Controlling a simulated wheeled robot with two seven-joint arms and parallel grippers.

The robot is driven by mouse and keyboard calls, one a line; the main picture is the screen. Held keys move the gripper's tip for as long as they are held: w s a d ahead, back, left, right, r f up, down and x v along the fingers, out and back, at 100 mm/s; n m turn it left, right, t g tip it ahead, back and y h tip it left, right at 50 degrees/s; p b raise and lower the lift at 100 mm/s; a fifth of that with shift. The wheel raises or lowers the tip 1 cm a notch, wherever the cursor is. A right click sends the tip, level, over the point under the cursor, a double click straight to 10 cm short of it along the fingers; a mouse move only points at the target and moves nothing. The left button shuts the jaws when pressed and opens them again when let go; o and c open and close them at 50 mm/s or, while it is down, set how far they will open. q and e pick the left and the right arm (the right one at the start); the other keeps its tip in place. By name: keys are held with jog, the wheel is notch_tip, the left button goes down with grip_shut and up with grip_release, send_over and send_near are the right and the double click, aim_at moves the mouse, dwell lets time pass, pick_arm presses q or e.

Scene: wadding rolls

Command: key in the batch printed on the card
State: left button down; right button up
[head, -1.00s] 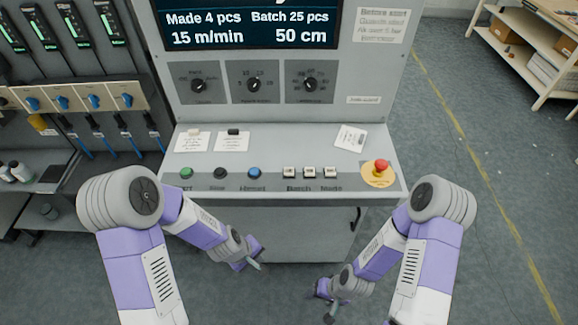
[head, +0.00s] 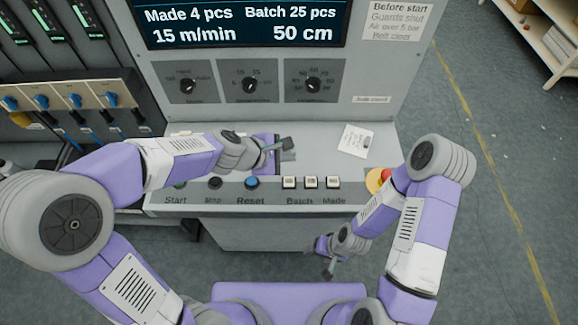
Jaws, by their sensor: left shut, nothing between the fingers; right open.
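The display (head: 240,24) on the machine reads Made 4 pcs, Batch 25 pcs, 15 m/min, 50 cm. On the console's front strip are two white keys, the left batch key (head: 289,182) and the right batch key (head: 311,182), with the label Batch below, and a white Made key (head: 333,182). A white card (head: 356,140) lies tilted on the console at the right; its print is too small to read. My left gripper (head: 288,149) is shut and empty above the console, behind the batch keys in the picture. My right gripper (head: 324,260) is open, low in front of the console.
A blue Reset button (head: 252,183) and a black Stop button (head: 215,183) sit left of the keys. The red stop knob on its yellow base (head: 374,180) is partly behind my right arm. Three dials (head: 249,85) sit below the display. My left arm covers the console's left part.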

aim_at(287, 183)
pick_arm(q)
jog(key=shift+s, duration=0.25)
jog(key=shift+f, duration=0.1)
notch_tip(287, 183, down, 9)
jog(key=b, duration=0.8)
jog(key=shift+r+b, duration=0.2)
jog(key=shift+b, duration=0.15)
jog(key=shift+f, duration=0.15)
dwell(1.3)
jog(key=shift+f+b, duration=0.3)
jog(key=shift+b, duration=0.1)
jog(key=shift+f+b, duration=0.45)
dwell(0.5)
jog(key=shift+r, duration=0.15)
jog(key=shift+r+p, duration=0.75)
jog(key=shift+p, duration=0.15)
